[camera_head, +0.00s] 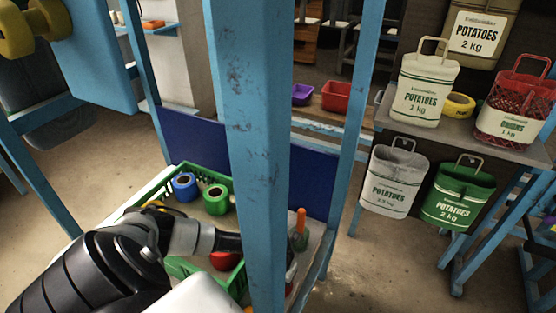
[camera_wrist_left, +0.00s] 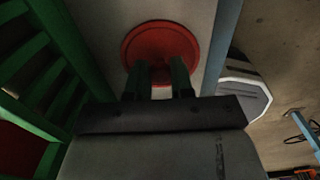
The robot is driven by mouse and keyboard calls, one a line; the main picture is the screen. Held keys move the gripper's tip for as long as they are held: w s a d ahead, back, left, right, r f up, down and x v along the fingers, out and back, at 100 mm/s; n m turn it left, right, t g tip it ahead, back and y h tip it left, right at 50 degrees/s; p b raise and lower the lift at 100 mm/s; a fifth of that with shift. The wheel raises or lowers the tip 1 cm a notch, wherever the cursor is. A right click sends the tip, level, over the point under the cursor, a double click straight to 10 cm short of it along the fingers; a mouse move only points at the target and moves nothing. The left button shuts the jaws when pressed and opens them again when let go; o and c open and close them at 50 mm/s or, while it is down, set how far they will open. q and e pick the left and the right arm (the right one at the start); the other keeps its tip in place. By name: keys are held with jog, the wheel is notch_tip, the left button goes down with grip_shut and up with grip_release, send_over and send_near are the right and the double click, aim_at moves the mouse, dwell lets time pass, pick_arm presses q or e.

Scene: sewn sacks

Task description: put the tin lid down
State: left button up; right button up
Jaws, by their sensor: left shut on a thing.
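The tin lid is a round red disc (camera_wrist_left: 160,42), seen in the left wrist view above or on a pale tabletop (camera_wrist_left: 198,14). My left gripper (camera_wrist_left: 160,78) is shut on its near edge. I cannot tell whether the lid touches the tabletop. In the head view my left arm reaches in over the green crate (camera_head: 158,184). My right gripper is in neither view.
The blue post (camera_head: 254,120) stands in front of the work area. The crate, with blue (camera_head: 184,186) and green (camera_head: 216,199) rolls, is left of the lid. A grey-white object (camera_wrist_left: 243,92) lies close on its right. An orange-handled tool (camera_head: 301,222) stands right of the post.

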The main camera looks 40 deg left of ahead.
pick_arm(q)
jog(key=shift+f, duration=0.1)
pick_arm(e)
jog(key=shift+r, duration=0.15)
pick_arm(q)
jog(key=o, duration=0.9)
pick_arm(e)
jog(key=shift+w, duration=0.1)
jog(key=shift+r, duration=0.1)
pick_arm(q)
jog(key=shift+r, duration=0.4)
notch_tip(320, 180, up, 12)
jog(key=p, duration=0.3)
jog(key=shift+f, duration=0.2)
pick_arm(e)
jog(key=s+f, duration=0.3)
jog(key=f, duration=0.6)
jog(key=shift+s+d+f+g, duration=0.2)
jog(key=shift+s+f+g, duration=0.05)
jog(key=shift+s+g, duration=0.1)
